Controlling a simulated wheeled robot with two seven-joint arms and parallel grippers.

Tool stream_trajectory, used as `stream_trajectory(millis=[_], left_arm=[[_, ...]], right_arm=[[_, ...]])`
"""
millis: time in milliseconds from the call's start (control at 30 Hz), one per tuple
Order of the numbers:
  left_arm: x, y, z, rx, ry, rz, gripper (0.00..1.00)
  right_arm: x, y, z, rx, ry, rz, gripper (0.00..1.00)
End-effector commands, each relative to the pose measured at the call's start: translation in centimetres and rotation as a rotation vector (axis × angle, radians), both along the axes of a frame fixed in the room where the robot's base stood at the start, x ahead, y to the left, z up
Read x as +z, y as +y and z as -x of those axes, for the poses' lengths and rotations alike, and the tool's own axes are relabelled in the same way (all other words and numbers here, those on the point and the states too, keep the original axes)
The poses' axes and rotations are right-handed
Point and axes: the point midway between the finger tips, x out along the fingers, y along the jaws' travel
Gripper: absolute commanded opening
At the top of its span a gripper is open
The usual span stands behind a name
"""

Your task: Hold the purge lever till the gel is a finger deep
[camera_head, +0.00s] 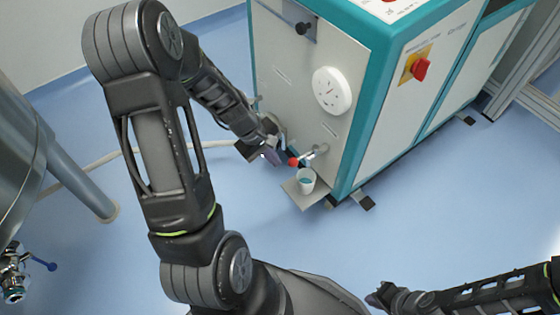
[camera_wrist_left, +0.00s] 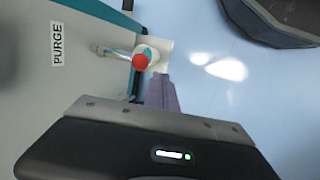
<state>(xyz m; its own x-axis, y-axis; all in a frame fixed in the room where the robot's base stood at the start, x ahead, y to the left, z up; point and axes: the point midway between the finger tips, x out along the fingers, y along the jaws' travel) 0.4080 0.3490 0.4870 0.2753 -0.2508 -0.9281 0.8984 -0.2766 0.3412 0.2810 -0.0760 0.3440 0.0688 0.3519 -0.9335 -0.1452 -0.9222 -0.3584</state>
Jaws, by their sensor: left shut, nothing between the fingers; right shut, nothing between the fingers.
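The purge lever's red knob (camera_head: 293,161) sticks out from the machine's front on a metal rod; the knob (camera_wrist_left: 140,62) also shows in the left wrist view near a PURGE label (camera_wrist_left: 57,45). A small pale cup (camera_head: 306,180) stands below it, with teal gel visible inside; its exact depth is hard to tell. My left gripper (camera_head: 277,157) is shut and empty just left of the knob. Its purple fingers (camera_wrist_left: 162,92) end close beside the knob; I cannot tell whether they touch it. My right gripper (camera_head: 378,297) is shut and empty at the bottom, far from the lever.
The cup stands on a small shelf (camera_head: 303,198) on the teal and white machine (camera_head: 300,95). A red emergency knob (camera_head: 420,69) is on its side panel. A steel vessel (camera_head: 25,150) stands at the left, with a pale hose on the floor. Open blue floor lies in front.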

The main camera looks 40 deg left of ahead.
Motion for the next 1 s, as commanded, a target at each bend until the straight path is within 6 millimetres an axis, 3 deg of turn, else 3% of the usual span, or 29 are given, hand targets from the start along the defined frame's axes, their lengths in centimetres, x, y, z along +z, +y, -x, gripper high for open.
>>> stream_trajectory(millis=[100,333,1000], left_arm=[[2.6,0.9,1.3,0.001,-0.004,-0.002,0.00],[5.3,2.1,3.2,0.001,-0.002,-0.001,0.00],[5.8,2.4,3.6,0.000,-0.003,-0.001,0.00]], right_arm=[[1.2,0.2,0.1,0.004,0.002,-0.003,0.00],[2.2,0.2,0.2,0.007,0.003,-0.003,0.00],[2.3,0.2,0.2,0.006,0.002,-0.003,0.00]])
